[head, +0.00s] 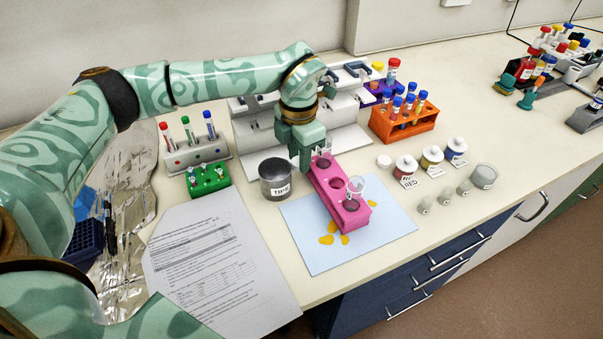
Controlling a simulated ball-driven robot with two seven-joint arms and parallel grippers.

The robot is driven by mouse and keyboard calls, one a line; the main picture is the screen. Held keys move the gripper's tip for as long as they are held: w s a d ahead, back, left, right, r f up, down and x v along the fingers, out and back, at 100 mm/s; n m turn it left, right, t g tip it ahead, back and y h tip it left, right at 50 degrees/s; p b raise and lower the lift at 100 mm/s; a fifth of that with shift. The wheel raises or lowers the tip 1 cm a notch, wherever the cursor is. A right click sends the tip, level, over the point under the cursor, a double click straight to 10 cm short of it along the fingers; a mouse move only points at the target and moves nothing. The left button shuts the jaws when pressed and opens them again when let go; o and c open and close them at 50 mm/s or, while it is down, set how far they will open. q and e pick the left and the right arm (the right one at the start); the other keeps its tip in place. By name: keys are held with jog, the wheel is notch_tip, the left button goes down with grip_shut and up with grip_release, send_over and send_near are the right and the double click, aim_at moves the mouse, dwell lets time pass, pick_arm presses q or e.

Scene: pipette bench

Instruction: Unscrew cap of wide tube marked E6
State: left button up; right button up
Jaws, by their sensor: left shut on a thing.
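A pink rack (328,193) with a row of wide round holes stands on a pale blue mat (300,235). No E6 mark can be read, and I cannot tell whether the tube bears a cap. My left gripper (306,163) points down at the far end of the pink rack, apart from the tube. It appears shut on the rack's far end, though the contact is partly hidden. My right gripper is out of view.
A dark tips jar (275,180) stands just left of the rack. A white stand (345,100) is behind; an orange tube rack (404,122) is at the back right. Small jars (432,158) stand to the right. Orange spots lie on the mat.

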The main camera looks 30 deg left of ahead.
aim_at(299, 181)
pick_arm(q)
notch_tip(299, 181, down, 5)
jog(key=shift+f+b, duration=0.15)
jog(key=shift+b, duration=0.4)
jog(key=o, duration=0.8)
notch_tip(299, 181, up, 11)
jog(key=p, duration=0.3)
jog(key=shift+r, duration=0.65)
